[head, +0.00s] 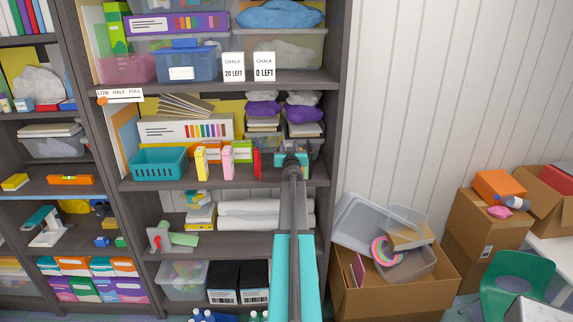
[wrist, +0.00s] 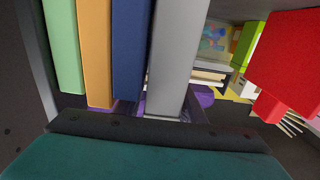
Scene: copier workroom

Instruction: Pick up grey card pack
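The grey card pack (wrist: 178,60) stands out as a tall pale grey slab in the middle of the wrist view. A dark blue pack (wrist: 131,50) is close on its left, with an orange pack (wrist: 96,50) and a light green pack (wrist: 62,45) beyond. A red pack (wrist: 290,60) is apart on the right. In the head view my gripper (head: 290,160) is at the right end of the middle shelf; my arm hides most of it and I cannot make out the grey pack. A dark and teal part of my gripper fills the wrist view's bottom edge. Its opening is unclear.
On the same shelf are a teal basket (head: 158,164), a yellow pack (head: 201,163), a pink pack (head: 228,162) and a red pack (head: 257,164). The shelf's right upright (head: 333,110) is close to my gripper. Open cardboard boxes (head: 385,290) stand on the right.

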